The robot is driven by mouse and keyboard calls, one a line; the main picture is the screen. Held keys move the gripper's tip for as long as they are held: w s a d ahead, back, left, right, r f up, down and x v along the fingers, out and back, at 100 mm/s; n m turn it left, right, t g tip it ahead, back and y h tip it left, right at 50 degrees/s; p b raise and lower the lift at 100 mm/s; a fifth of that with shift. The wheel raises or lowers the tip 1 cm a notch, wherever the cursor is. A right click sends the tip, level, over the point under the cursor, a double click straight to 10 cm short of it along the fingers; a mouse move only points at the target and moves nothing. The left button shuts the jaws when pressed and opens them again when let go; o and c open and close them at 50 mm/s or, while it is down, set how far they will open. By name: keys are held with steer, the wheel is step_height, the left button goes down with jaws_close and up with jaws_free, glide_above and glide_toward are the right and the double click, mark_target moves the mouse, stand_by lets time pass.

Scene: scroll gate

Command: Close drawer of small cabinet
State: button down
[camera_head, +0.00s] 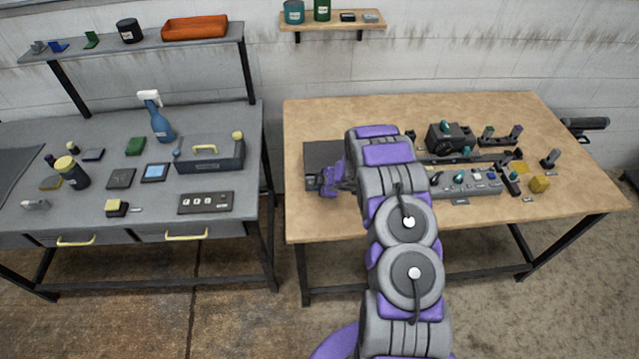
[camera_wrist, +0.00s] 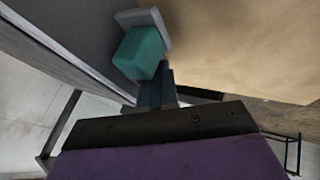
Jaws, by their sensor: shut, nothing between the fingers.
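A dark grey box, which looks like the small cabinet (camera_head: 322,154), sits at the left end of the wooden table, partly hidden by my arm. My purple gripper (camera_head: 329,181) is low at its front side. In the wrist view, my gripper (camera_wrist: 157,84) has its fingers together, with nothing seen between them. A teal block (camera_wrist: 138,53) with a light grey piece lies just beyond the fingertips, beside a dark grey face. I cannot tell whether the fingers touch the block. How far the drawer stands out is hidden.
The wooden table (camera_head: 460,222) holds a grey control panel (camera_head: 470,187), a black device and several small parts to the right of my arm. A grey workbench (camera_head: 75,215) with yellow-handled drawers stands left, across a gap. The table's front strip is clear.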

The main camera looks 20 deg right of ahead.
steer(key=shift+w+d+r+p, duration=0.15)
steer(key=shift+w+p, duration=0.2)
steer(key=shift+p, duration=0.55)
steer(key=shift+w+a+r+p, duration=0.1)
steer(key=shift+w+p, duration=0.25)
steer(key=shift+p, duration=0.55)
